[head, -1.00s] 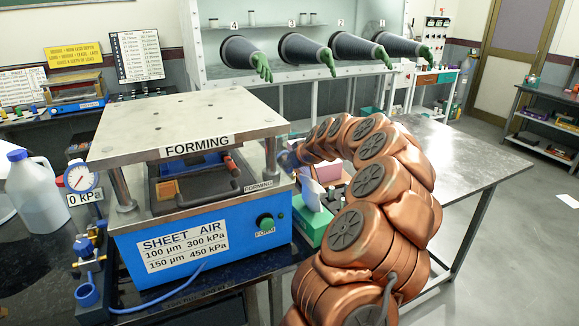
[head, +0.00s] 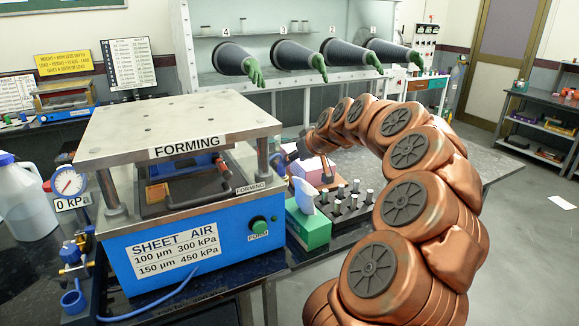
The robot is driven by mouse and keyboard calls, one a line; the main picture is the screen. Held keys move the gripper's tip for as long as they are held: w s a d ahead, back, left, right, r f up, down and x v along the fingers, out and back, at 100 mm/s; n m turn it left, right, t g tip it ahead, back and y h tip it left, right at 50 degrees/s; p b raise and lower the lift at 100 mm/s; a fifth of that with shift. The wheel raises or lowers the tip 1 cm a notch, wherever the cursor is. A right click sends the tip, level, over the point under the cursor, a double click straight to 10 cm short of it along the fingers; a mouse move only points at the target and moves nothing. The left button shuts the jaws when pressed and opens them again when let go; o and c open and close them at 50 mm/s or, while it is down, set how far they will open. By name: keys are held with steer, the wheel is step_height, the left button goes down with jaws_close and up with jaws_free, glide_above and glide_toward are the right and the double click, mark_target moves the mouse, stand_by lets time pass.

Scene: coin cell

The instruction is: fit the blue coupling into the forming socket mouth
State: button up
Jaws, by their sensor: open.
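The blue coupling (head: 73,300) appears as a short open blue cylinder on the dark bench at the lower left, beside the front left of the forming press. A blue hose runs from it along the bench toward the press front. A blue fitting with brass parts (head: 72,252) stands just above it under the pressure gauge; I cannot tell which opening is the forming socket mouth. My gripper (head: 284,159) is small and partly hidden at the far end of my copper arm, by the press's right post. It is open, well away from the coupling, with nothing visibly held.
The forming press (head: 140,240) fills the left middle, with a wide metal top plate (head: 180,115). A gauge (head: 68,182) reads 0 kPa. A green box (head: 308,228) and a rack of several vials (head: 345,208) stand right of it. A white jug (head: 28,212) stands left.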

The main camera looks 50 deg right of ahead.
steer(key=shift+v, duration=1.2)
